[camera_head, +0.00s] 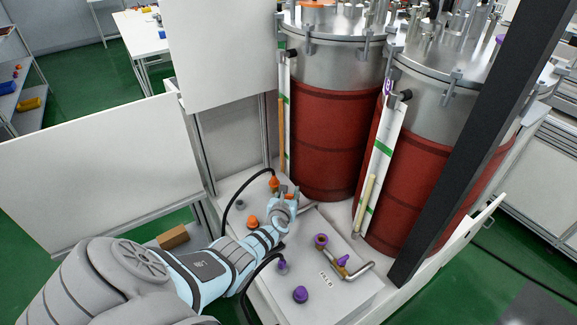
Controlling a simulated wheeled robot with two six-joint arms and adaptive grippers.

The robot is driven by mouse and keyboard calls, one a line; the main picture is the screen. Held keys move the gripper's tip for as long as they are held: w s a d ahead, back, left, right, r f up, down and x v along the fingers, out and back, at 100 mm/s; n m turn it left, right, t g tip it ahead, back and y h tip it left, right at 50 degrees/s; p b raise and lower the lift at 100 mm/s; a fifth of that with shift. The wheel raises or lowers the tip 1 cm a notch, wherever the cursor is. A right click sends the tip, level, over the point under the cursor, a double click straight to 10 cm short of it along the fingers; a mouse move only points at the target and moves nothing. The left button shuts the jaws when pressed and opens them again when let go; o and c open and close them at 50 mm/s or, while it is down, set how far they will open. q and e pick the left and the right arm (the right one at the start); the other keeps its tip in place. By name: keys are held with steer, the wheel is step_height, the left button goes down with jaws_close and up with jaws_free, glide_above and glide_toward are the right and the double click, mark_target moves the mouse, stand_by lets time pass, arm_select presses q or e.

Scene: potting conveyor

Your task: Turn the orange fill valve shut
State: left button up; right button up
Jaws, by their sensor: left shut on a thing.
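My left arm reaches in from the bottom left over the white panel. Its gripper (289,194) is at the far end of the panel, in front of the left red tank. It is shut on the orange fill valve (290,197), of which only a little orange shows between and beside the fingers. The valve's exact angle is hidden by the gripper. An orange fitting (274,184) with a black hose stands just left of the fingers. An orange knob (252,221) sits nearer, left of my wrist. My right gripper is not in view.
Two red tanks (322,140) with metal lids stand behind the panel (325,300). A dark post (470,150) crosses the right side.

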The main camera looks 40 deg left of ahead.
arm_select(q)
steer(key=shift+w+n+y, duration=0.1)
steer(key=shift+n+y, duration=0.4)
steer(key=shift+f+n+g+y+b, duration=0.1)
steer(key=shift+n+g+y+b, duration=0.6)
steer(key=shift+n+g+y, duration=0.15)
steer(key=n+g+y+b, duration=0.3)
steer(key=n+g+b, duration=0.2)
steer(key=b, duration=0.2)
steer(key=shift+f, duration=0.1)
steer(key=shift+r+n+g+b, duration=0.2)
steer(key=shift+n+g+b, duration=0.25)
steer(key=shift+b, duration=0.4)
steer(key=o, duration=1.2)
